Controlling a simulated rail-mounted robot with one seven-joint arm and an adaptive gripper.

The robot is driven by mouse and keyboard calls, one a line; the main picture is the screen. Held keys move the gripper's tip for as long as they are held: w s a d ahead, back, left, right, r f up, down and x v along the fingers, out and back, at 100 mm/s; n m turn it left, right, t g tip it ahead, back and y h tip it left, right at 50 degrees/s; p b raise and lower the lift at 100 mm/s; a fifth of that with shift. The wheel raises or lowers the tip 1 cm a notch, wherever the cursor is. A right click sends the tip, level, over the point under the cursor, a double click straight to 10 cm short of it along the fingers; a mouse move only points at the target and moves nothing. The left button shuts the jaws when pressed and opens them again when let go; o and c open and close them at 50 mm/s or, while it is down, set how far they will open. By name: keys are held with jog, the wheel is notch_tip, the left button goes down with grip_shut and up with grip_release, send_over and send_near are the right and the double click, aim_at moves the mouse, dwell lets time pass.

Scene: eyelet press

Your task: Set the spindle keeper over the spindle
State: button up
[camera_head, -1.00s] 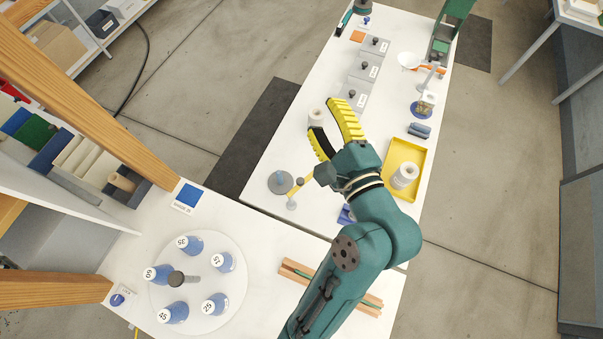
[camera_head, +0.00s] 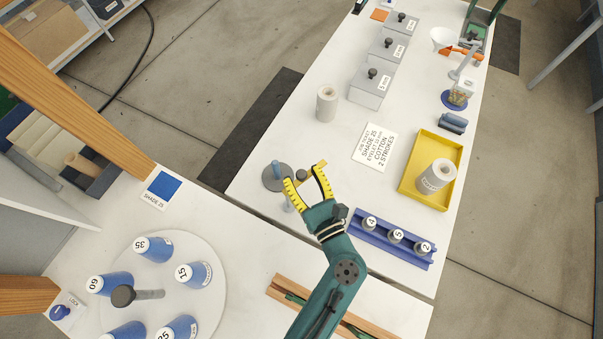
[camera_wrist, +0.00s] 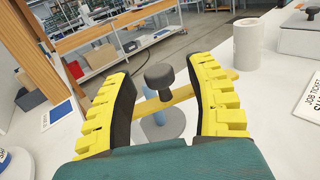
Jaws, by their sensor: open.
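The spindle is an upright blue post (camera_head: 276,168) on a round grey base (camera_head: 270,182), left of my gripper; it also shows in the wrist view (camera_wrist: 158,117). The keeper appears to be a yellow bar (camera_wrist: 182,95) with a dark knob (camera_wrist: 158,76); in the head view the knob (camera_head: 301,176) lies between my fingers. My gripper (camera_head: 306,172) is open, its yellow-and-black fingers on either side of the knob and apart from it. Part of the bar is hidden behind the fingers. A pale round foot (camera_head: 289,206) shows below the bar.
A yellow tray (camera_head: 408,186) holding a white roll and a blue rack (camera_head: 385,245) with several numbered pieces are to the right. A turntable (camera_head: 208,262) with blue numbered cones is front left. A job card (camera_head: 375,147) lies flat.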

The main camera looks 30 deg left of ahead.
jog(key=shift+w+a, duration=0.3)
jog(key=shift+a, duration=0.05)
grip_shut()
